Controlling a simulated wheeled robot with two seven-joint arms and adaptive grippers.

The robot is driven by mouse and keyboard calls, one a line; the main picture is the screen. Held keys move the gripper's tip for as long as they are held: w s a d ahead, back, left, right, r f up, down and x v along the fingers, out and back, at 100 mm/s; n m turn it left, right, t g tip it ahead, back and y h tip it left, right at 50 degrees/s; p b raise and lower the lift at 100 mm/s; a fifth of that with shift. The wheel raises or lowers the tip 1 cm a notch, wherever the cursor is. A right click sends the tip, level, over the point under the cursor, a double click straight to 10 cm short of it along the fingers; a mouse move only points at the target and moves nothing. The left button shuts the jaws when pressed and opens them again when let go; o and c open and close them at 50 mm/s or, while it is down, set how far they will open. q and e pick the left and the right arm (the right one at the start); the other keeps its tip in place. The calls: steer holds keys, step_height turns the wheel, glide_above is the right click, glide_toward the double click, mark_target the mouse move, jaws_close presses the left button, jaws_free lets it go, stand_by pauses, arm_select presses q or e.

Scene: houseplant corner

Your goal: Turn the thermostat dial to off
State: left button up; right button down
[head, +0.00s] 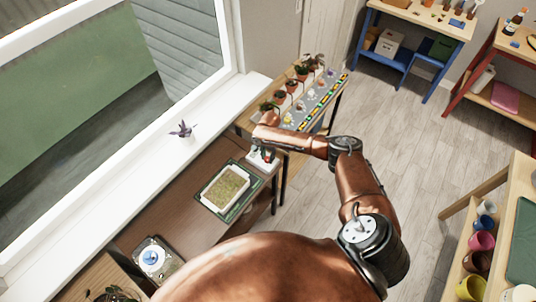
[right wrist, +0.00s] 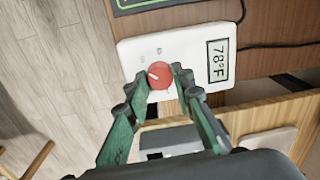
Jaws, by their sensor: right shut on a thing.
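The thermostat is a white box (right wrist: 192,50) lying on the brown table, with a small screen (right wrist: 218,62) that reads 78°F, turned sideways. Its red round dial (right wrist: 160,75) has a white pointer mark that faces left in the right wrist view. My right gripper (right wrist: 161,79) has its two green fingers on either side of the dial, shut on it. In the head view, the thermostat (head: 255,158) is partly hidden by my right gripper (head: 265,151) and arm. My left gripper is not in view.
A green tray with a pale seedling bed (head: 225,190) lies close to the thermostat. A row of potted plants (head: 292,87) stands on the bench beyond. A small plant (head: 184,131) sits on the windowsill. Dark cables run from the thermostat's side.

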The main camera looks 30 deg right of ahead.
steer(key=n+p, duration=0.2)
steer(key=p, duration=0.1)
steer(key=shift+s+a+r, duration=0.1)
steer(key=shift+a, duration=0.05)
steer(key=shift+n+p, duration=0.3)
steer(key=shift+n, duration=0.1)
steer(key=shift+f+n, duration=0.2)
steer(key=shift+n, duration=0.8)
steer(key=n, duration=0.5)
steer(key=shift+b, duration=0.3)
steer(key=n, duration=0.3)
steer(key=n+b, duration=0.1)
steer(key=n, duration=0.2)
steer(key=shift+w+n+g, duration=0.2)
steer(key=shift+n+g, duration=0.1)
steer(key=shift+n, duration=0.1)
steer(key=n+b, duration=0.1)
steer(key=n, duration=0.5)
arm_select(q)
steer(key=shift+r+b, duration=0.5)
steer(key=shift+b, duration=0.05)
arm_select(e)
steer(key=n, duration=0.5)
steer(key=shift+r+n, duration=0.1)
steer(key=shift+n, duration=0.2)
